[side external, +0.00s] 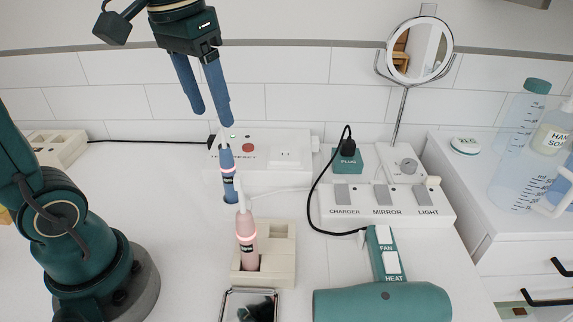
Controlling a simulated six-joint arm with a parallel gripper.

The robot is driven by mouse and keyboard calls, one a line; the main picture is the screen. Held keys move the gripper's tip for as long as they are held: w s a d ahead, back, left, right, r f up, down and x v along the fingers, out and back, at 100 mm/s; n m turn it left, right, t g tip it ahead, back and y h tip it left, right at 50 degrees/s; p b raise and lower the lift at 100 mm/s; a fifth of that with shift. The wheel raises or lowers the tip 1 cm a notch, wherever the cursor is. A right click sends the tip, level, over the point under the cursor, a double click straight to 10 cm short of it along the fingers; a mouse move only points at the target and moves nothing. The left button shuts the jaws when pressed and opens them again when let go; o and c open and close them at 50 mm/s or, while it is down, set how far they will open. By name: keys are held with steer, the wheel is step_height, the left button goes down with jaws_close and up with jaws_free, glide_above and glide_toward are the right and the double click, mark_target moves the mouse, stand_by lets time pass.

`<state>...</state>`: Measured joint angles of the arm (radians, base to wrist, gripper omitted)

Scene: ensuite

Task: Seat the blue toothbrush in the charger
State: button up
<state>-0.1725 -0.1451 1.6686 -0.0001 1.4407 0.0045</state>
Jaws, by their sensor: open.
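The blue toothbrush (227,165) stands nearly upright, with its white head at the top and a glowing pink ring on its body. The fingertips appear close to the brush head; contact is unclear. A pink toothbrush (247,240) stands in a cream holder (282,243) in front and partly overlaps the blue one.
A switch strip (388,222) marked charger, mirror and light lies to the right. A black cable runs from a teal plug block (347,164). A teal hair dryer (383,304) and metal tray (226,306) are in front. A round mirror (420,50) stands behind.

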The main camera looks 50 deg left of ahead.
steer(key=s+d+f+m+t, duration=0.2)
steer(key=s+d+f+t, duration=0.1)
steer(key=s+f, duration=0.3)
steer(key=shift+s+d+f+t, duration=0.3)
steer(key=shift+d+f, duration=0.1)
steer(key=shift+d, duration=0.05)
